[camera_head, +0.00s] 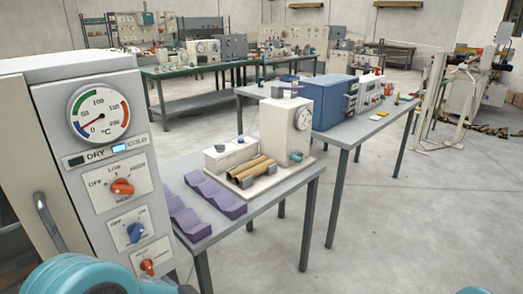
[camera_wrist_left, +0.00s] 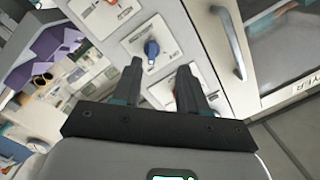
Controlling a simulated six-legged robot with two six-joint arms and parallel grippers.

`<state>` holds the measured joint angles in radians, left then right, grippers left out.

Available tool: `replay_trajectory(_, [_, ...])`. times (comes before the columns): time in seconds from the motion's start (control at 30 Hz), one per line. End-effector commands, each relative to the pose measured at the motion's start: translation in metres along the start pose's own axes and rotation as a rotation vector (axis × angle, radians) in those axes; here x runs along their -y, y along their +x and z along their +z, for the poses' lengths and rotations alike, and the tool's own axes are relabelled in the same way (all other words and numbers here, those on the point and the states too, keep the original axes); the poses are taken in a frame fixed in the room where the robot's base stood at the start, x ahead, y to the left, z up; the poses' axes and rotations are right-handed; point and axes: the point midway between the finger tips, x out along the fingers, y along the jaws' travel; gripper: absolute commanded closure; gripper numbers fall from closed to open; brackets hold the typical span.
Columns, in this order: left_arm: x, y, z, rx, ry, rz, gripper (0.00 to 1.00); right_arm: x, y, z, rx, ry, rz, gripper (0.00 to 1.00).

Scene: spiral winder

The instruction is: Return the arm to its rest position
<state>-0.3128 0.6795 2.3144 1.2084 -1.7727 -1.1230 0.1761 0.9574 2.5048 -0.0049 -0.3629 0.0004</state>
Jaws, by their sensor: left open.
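My left gripper (camera_wrist_left: 160,65) shows in the left wrist view with its two dark fingers apart and nothing between them. It faces the front panel of a light dryer cabinet (camera_head: 105,85), near a blue knob (camera_wrist_left: 151,48); the gap to the panel is hard to judge. In the head view the left gripper is out of frame; only a teal part of my arm shows at the bottom left. The blue knob also shows in the head view (camera_head: 135,232), below an orange knob (camera_head: 123,186). My right gripper is out of view.
The dryer has a grey handle (camera_head: 45,222) and a dial (camera_head: 98,112). A grey table (camera_head: 285,188) beside it bears purple cradles (camera_head: 217,196) and a cream machine (camera_head: 287,125) with brown rollers. A blue machine (camera_head: 332,100) stands behind. Open floor lies at right.

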Motion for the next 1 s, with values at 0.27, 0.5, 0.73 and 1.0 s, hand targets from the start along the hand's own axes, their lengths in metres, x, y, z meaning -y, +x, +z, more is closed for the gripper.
replay_trajectory(0.27, [-0.127,0.011,0.168,0.257,-0.013,0.614,0.57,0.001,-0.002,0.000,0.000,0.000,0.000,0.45])
replay_trajectory(0.5, [-0.188,-0.140,0.244,0.752,-0.165,1.283,0.57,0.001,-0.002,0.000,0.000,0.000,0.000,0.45])
replay_trajectory(0.73, [-0.169,-0.205,0.266,1.113,-0.162,1.408,0.57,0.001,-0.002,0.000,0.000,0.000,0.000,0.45])
replay_trajectory(1.0, [-0.169,-0.206,0.266,1.149,-0.188,1.385,0.57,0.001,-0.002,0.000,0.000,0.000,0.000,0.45])
